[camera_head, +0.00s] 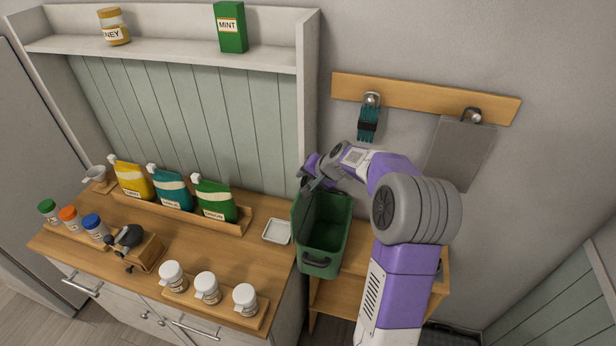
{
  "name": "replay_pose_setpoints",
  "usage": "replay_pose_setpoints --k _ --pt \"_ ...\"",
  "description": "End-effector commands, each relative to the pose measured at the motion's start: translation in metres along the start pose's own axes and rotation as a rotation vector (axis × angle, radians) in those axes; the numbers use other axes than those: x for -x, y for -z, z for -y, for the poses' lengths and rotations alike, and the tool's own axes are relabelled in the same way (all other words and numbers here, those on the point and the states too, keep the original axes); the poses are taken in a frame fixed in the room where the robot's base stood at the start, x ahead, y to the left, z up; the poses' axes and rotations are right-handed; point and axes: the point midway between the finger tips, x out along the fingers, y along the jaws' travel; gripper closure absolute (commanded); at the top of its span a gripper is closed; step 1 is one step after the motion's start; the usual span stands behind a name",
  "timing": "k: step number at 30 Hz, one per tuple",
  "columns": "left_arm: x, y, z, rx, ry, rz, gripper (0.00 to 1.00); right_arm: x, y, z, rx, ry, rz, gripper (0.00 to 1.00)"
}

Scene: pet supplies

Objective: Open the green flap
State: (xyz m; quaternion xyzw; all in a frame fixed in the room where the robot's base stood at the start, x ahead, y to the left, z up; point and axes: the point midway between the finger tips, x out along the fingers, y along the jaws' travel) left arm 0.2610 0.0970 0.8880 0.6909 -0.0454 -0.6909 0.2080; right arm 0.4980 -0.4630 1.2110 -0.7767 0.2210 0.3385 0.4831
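A green bin (321,258) with a dark handle on its front stands right of the wooden counter. Its top is open and I see into its dark inside. My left gripper is not in view.
A small white tray (277,231) lies on the counter (190,237) left of the bin. Colored pouches and white jars stand further left. A wall rail (425,98) behind holds a teal brush (368,124) and a grey board (461,152).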

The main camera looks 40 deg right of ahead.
Motion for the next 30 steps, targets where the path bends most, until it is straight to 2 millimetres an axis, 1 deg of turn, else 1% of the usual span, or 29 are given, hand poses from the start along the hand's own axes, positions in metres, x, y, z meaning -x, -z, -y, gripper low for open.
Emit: replay_pose_setpoints --k 4,12,15,19,30 --pt "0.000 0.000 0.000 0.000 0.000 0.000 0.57 0.011 0.001 0.001 -0.001 0.001 -0.003 0.66" --pt "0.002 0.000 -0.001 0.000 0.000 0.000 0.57 0.056 0.000 0.001 0.000 0.002 -0.002 0.66" --pt "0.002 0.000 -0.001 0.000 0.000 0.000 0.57 0.068 0.000 0.002 0.001 0.002 0.000 0.66" --pt "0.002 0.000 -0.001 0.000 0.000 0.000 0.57 0.075 -0.001 0.001 0.000 0.001 0.001 0.66" --pt "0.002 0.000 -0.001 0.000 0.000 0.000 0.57 0.075 -0.001 0.001 0.000 0.000 0.002 0.66"
